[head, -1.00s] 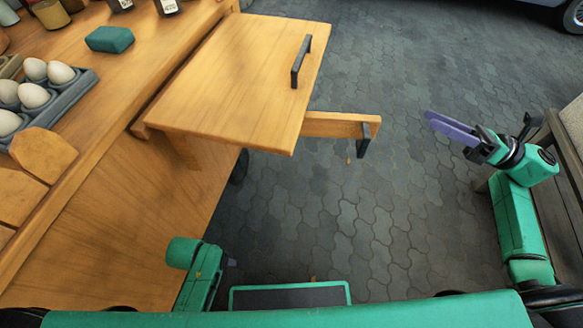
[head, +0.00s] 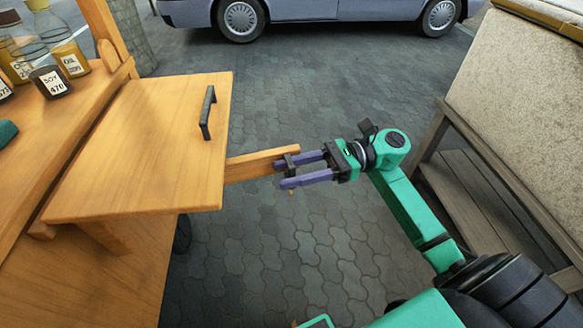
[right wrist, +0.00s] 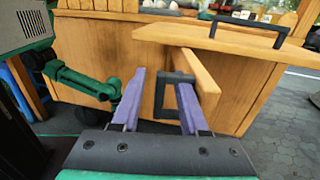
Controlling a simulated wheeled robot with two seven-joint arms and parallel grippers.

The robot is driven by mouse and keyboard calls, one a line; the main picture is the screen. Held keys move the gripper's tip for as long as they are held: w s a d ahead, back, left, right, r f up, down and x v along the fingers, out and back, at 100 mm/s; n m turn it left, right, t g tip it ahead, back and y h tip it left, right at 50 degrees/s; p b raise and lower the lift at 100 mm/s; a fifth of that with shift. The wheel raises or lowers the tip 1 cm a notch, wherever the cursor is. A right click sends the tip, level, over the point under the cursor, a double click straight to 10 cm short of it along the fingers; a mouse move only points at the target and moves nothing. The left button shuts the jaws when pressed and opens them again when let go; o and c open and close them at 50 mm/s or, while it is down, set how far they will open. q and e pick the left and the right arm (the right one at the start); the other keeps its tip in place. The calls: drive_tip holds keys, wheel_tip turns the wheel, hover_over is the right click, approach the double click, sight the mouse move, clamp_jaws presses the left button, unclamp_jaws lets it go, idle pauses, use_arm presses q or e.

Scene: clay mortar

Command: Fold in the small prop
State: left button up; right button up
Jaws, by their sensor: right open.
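The small prop (head: 250,167) is a wooden bar that sticks out to the right from under the raised wooden flap (head: 140,150) in the head view. Its end has a black handle, partly hidden by my fingers there. The handle (right wrist: 160,97) and the prop (right wrist: 204,80) also show in the right wrist view. My right gripper (head: 281,175) is open at the prop's outer end. In the right wrist view, the handle stands between its two purple fingers, and I cannot tell if they touch it. My left gripper does not show; part of my left arm is in the right wrist view.
The flap carries its own black handle (head: 207,112). Sauce bottles (head: 51,81) stand on the counter at the upper left. A wooden bench (head: 480,195) stands at the right. A parked van (head: 300,8) is at the back. The paving between is free.

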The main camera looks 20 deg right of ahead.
clamp_jaws()
idle(1.4)
